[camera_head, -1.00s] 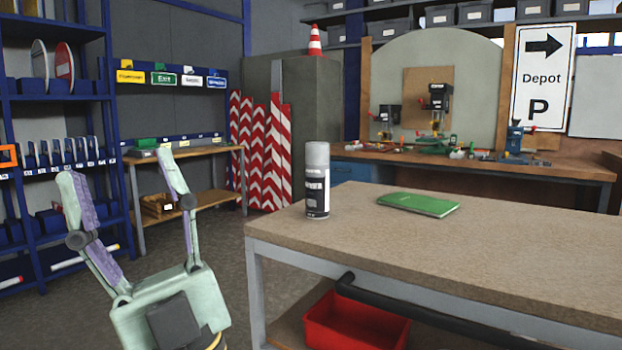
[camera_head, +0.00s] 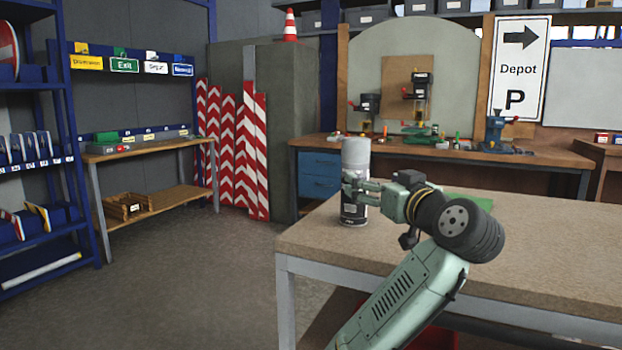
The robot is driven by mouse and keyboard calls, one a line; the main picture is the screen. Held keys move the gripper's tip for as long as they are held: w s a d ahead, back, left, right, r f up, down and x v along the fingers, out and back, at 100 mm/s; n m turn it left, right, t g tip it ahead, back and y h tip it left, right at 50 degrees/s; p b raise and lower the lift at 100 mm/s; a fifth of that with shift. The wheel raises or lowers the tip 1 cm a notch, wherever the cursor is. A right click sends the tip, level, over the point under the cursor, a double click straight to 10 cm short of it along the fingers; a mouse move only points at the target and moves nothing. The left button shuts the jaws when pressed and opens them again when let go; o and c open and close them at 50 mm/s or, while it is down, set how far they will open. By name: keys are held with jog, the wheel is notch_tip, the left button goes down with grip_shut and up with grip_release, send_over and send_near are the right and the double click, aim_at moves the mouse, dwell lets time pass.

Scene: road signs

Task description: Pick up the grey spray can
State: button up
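The grey spray can (camera_head: 355,156), with a light grey cap and a dark label, stands upright near the left end of the workbench (camera_head: 330,247). My gripper (camera_head: 354,190) reaches in from the right at the can's middle. Its near finger crosses in front of the can and hides part of the label. The far finger is mostly hidden, so I cannot tell whether the fingers are closed on the can. The can's base appears to rest on the bench top.
A green book (camera_head: 481,203) lies behind my arm, mostly hidden. A red bin (camera_head: 436,338) is under the bench. A wooden bench (camera_head: 545,163) with tools stands behind, and a blue shelf rack (camera_head: 70,150) at left. Floor at left is clear.

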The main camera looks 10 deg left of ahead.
aim_at(362, 175)
jog(key=shift+g, duration=0.3)
jog(key=p+x, duration=0.1)
jog(key=x, duration=0.2)
jog(key=p+x, duration=0.1)
jog(key=x, duration=0.2)
jog(key=p+x, duration=0.1)
jog(key=x, duration=0.2)
jog(key=shift+w+d, duration=0.2)
jog(key=shift+w, duration=0.3)
jog(key=shift+w+a+f, duration=0.15)
jog(key=shift+w+a, duration=0.05)
jog(key=shift+w, duration=0.3)
jog(key=shift+c, duration=0.5)
jog(key=c, duration=1.5)
jog(key=shift+c, duration=0.2)
